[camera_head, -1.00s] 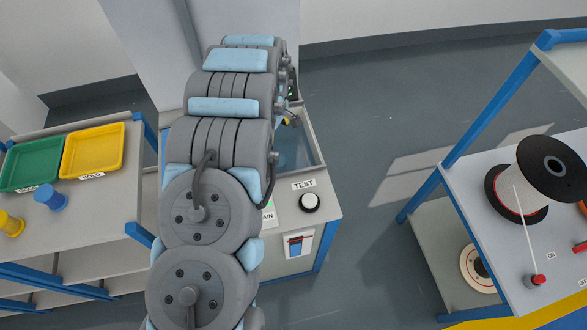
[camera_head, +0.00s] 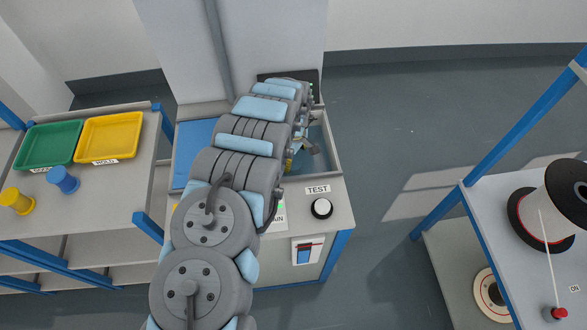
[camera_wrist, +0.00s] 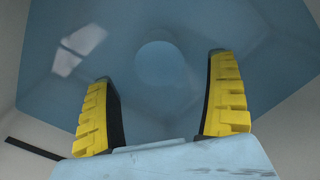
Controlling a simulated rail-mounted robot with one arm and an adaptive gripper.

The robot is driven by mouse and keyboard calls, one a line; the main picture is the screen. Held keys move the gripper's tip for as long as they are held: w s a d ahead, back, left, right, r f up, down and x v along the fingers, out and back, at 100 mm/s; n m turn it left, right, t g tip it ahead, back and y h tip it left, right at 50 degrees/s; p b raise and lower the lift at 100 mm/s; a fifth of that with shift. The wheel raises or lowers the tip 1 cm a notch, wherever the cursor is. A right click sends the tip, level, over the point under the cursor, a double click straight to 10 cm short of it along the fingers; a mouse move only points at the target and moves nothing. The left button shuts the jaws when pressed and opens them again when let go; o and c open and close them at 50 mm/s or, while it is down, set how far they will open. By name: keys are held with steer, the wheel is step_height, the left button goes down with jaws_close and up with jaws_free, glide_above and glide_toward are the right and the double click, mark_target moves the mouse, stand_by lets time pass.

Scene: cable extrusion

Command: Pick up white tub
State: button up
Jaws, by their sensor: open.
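My gripper (camera_wrist: 165,105) is open in the wrist view, its two yellow-padded fingers spread wide with nothing between them. In the wrist view a pale round shape (camera_wrist: 160,65) lies beyond and between the fingertips, seen dimly through blue, water-like content. It may be the white tub, but its outline is too faint to be sure. In the head view my gripper (camera_head: 302,150) is small and partly hidden by my arm, over or in the basin (camera_head: 334,150) of the workstation. No white tub is clear in the head view.
The basin's pale walls (camera_wrist: 290,135) surround the gripper. The workstation has a TEST button (camera_head: 321,208) and a blue panel (camera_head: 193,150). A left bench holds green (camera_head: 50,145) and yellow (camera_head: 109,137) trays and spools. A cable spool (camera_head: 545,215) stands at right.

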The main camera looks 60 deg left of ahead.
mark_target(294, 163)
steer(key=shift+a+f+b, duration=0.15)
steer(key=shift+f+b, duration=1.2)
steer(key=shift+f, duration=2.1)
steer(key=c, duration=1.3)
